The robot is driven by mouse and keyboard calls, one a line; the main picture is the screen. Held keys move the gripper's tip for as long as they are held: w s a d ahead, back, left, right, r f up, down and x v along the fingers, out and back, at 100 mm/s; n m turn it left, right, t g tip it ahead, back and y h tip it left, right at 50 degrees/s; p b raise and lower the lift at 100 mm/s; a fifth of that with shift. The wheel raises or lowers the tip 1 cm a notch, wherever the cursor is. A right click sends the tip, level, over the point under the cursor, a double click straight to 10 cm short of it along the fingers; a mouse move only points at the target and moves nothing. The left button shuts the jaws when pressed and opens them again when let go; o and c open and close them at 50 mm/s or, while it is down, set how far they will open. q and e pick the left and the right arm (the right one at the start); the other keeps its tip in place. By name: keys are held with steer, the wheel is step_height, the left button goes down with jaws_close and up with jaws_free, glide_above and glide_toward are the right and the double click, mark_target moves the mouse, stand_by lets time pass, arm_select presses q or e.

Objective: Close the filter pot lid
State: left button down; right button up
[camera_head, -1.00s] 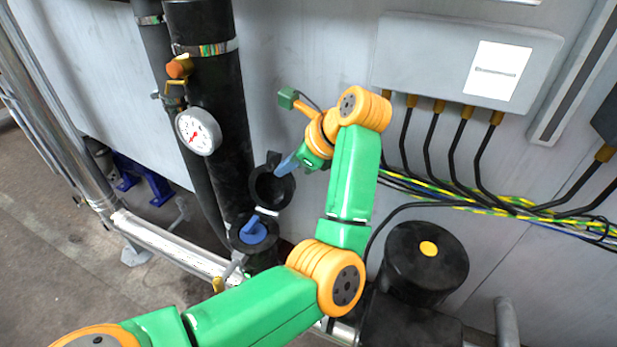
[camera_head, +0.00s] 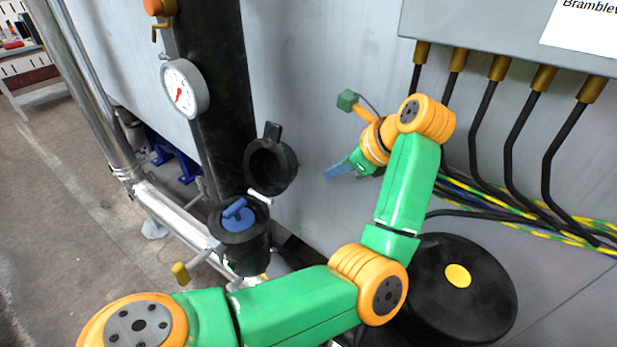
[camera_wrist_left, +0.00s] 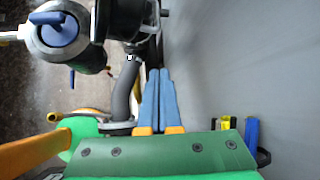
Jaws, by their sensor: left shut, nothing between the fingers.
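The filter pot (camera_head: 247,252) is a black round pot, upright, with a blue insert (camera_head: 238,217) in its mouth. Its black lid (camera_head: 288,168) is hinged at the pot's rear rim and stands open, hollow side showing. My left gripper (camera_head: 333,173) is to the right of the lid, apart from it, with blue fingers shut and empty. In the left wrist view the shut fingers (camera_wrist_left: 158,78) point up the picture, and the pot (camera_wrist_left: 88,57) with its blue insert is at upper left. A black part beside it may be the lid. My right gripper is not in view.
A black pipe (camera_head: 222,110) with a white gauge (camera_head: 185,88) rises behind the pot. The grey wall (camera_head: 320,60) is close behind my gripper. Black cables and a black drum with a yellow cap (camera_head: 457,276) are at right. A yellow-ended handle (camera_head: 181,273) sticks out left of the pot.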

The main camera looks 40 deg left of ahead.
arm_select(q)
steer(key=s+p+x, duration=0.1)
steer(key=p+x, duration=0.2)
steer(key=x, duration=0.7)
steer(key=r, duration=0.1)
steer(key=r+p, duration=0.2)
steer(key=r, duration=0.1)
steer(key=shift+a, duration=0.25)
steer(key=shift+a, duration=0.1)
